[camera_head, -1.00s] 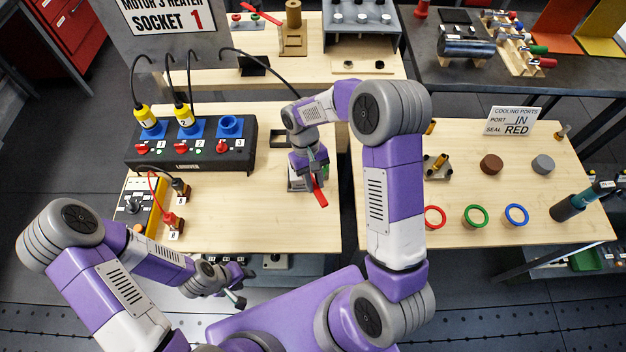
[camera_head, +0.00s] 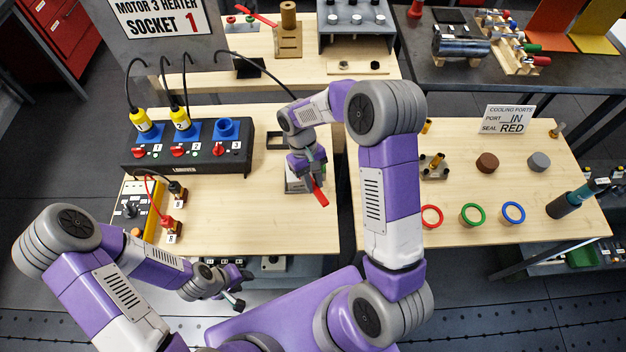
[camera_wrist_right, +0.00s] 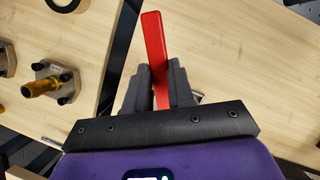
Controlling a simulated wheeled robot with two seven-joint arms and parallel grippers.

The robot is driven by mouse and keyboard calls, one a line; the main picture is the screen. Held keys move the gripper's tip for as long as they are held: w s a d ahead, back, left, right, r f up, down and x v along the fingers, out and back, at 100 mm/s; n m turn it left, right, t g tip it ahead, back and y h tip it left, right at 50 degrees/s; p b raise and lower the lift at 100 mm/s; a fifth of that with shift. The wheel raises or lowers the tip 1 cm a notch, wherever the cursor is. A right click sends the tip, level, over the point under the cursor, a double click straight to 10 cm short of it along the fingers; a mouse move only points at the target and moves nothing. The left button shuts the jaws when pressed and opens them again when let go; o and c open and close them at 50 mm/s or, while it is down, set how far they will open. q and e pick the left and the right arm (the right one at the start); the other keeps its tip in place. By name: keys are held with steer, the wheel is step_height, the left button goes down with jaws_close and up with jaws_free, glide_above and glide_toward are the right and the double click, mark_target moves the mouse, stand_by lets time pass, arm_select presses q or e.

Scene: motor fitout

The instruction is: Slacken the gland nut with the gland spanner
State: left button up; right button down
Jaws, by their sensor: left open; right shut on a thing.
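My right gripper (camera_head: 312,172) is over the middle table, shut on a red-handled tool, the gland spanner (camera_head: 320,195). In the right wrist view the spanner (camera_wrist_right: 155,55) is a flat red bar between the fingers of my right gripper (camera_wrist_right: 158,88), its bar pointing up the picture. The spanner's working end is hidden by the gripper. A small grey plate or block (camera_head: 292,183) lies under the gripper, mostly covered; I cannot make out a gland nut there. My left gripper (camera_head: 238,290) is open and empty, low in front of the table's front edge.
The black heater box (camera_head: 190,158) with blue sockets stands at the table's left. A yellow tester (camera_head: 140,208) sits in front of it. The right table holds coloured rings (camera_head: 473,214), a brass fitting (camera_head: 435,162) and a sign (camera_head: 506,119). A gap separates the two tables.

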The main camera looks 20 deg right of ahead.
mark_target(322, 198)
steer(key=shift+s, duration=0.1)
steer(key=shift+s+d, duration=0.15)
steer(key=shift+s, duration=0.8)
steer(key=shift+s+d, duration=0.1)
steer(key=shift+s, duration=0.85)
steer(key=shift+r, duration=0.15)
steer(key=shift+r+p, duration=2.35)
steer(key=shift+r, duration=0.6)
steer(key=shift+f, duration=0.1)
